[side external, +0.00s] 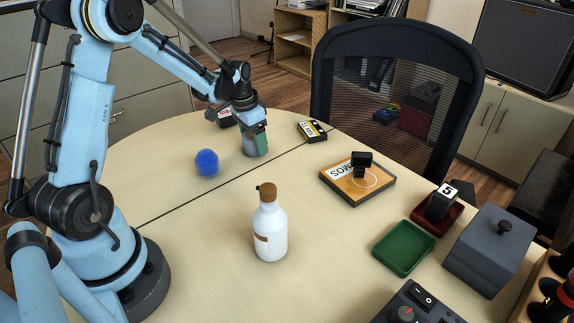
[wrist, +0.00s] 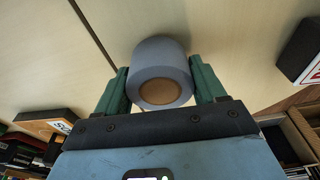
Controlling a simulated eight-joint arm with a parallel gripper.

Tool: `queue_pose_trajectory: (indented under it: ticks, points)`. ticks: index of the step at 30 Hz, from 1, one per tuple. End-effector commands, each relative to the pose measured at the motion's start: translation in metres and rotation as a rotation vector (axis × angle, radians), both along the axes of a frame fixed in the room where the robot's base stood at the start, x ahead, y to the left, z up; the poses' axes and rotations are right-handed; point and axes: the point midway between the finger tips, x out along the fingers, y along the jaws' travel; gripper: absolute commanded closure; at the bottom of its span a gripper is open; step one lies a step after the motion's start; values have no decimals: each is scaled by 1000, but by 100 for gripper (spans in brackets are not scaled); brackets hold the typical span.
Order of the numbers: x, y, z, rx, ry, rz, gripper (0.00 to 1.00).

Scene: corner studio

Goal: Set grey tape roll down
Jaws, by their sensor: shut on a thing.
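The grey tape roll (side external: 251,147) is at the far side of the table (side external: 190,215), below the end of my arm. In the wrist view the roll (wrist: 160,50) sits between the two green fingers, with its brown core facing the camera. My gripper (side external: 256,137) is shut on the roll, one finger on each side. In the side external view the roll's lower end is at or very close to the tabletop; I cannot tell whether it touches. The fingers partly cover the roll there.
A blue ball (side external: 206,162) lies left of the roll, and a black-yellow block (side external: 312,131) lies right. A white bottle (side external: 270,232) stands nearer the camera. A wooden board (side external: 345,187), green tray (side external: 405,246) and grey box (side external: 488,252) are at right.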

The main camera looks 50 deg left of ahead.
Motion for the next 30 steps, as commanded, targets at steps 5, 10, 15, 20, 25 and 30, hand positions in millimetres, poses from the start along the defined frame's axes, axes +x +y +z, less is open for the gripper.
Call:
queue_pose_trajectory:
  ticks: [5,10,15,20,25,30]
  points:
    - [0,0,23,-1,0,0,68]
    - [-3,-25,48,-1,1,-7,68]
    - [-8,-63,70,-1,1,-6,68]
    - [-12,-91,88,0,1,-5,68]
    - [-14,-109,98,0,1,-3,68]
    - [-15,-136,103,-1,1,-66,68]
